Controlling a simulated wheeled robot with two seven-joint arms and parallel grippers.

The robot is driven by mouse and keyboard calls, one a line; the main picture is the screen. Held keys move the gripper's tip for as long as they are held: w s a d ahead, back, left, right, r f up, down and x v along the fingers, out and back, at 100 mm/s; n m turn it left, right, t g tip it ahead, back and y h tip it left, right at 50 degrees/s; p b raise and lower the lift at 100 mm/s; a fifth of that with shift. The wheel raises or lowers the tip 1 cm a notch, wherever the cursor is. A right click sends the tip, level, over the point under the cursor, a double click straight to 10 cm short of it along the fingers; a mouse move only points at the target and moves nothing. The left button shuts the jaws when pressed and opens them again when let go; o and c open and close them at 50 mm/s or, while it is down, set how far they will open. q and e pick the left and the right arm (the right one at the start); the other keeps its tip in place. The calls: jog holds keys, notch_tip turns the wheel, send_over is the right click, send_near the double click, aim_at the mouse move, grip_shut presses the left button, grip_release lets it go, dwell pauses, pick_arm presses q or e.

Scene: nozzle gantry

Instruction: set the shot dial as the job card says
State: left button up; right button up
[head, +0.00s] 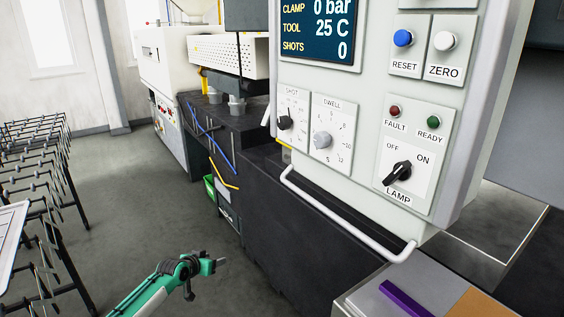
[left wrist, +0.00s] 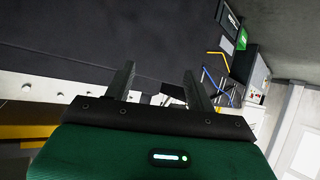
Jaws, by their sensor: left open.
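The shot dial (head: 285,122) is a small black knob on a white plate labelled SHOT, low at the left of the control panel. Its scale marks are too small to read. My left gripper (head: 217,265) is low in the head view, below and left of the dial and well apart from it. In the left wrist view its two dark fingers (left wrist: 160,85) stand apart with nothing held between them. A white sheet (head: 9,235) shows at the left edge; I cannot tell whether it is the job card. My right gripper is not in view.
Beside the shot dial is the grey DWELL knob (head: 322,140). The LAMP switch (head: 398,173) is further right. A white rail (head: 340,222) runs below the panel. A dark machine bed (head: 290,215) lies beneath it. Metal racks (head: 45,170) stand left; the floor between is clear.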

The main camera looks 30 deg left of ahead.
pick_arm(q)
jog(key=w+d+r+m+t+h+b, duration=0.1)
jog(key=w+d+r+t+h, duration=0.1)
jog(key=r, duration=1.3)
jog(key=w+d+r+m+t+h+b, duration=0.1)
jog(key=w+d+r+m+t, duration=0.1)
jog(key=r, duration=1.3)
jog(key=m+t+h, duration=0.1)
jog(key=m+h, duration=0.4)
jog(key=h, duration=0.1)
send_near(280, 124)
jog(key=shift+y, duration=0.3)
jog(key=p+x, duration=0.7)
jog(key=x, duration=0.1)
jog(key=shift+w+d+r, duration=0.2)
jog(key=shift+w+d, duration=0.05)
jog(key=shift+w+d+f, duration=0.15)
jog(key=shift+w+d, duration=0.05)
jog(key=shift+w, duration=0.25)
